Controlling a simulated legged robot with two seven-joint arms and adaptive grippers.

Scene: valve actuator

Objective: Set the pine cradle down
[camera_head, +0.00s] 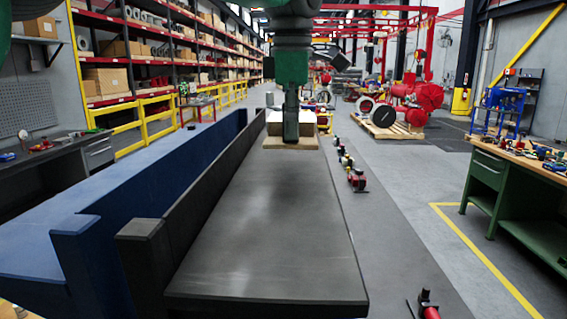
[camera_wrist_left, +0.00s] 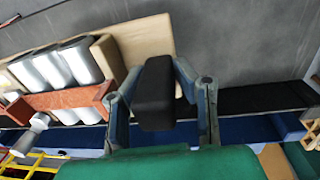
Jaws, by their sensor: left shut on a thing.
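The pine cradle (camera_head: 290,143) is at the far part of the dark grey bench top, below my left gripper (camera_head: 291,132). In the left wrist view, its pale wood (camera_wrist_left: 143,38) lies beside several silver cylinders (camera_wrist_left: 75,62) and a reddish-brown wooden end piece (camera_wrist_left: 60,100). My left gripper, also in that view (camera_wrist_left: 160,78), is shut on a black block (camera_wrist_left: 154,98) in front of the pale wood. How the block joins the cradle is hidden. No gap shows below the cradle, but I cannot tell whether it touches the bench. My right gripper is not in view.
The bench top (camera_head: 260,230) is bare on the near side. A raised dark wall (camera_head: 200,185) and a blue structure (camera_head: 110,210) run along its left. A green workbench (camera_head: 500,185) stands at right. Several red fittings (camera_head: 356,179) lie to the right of the bench.

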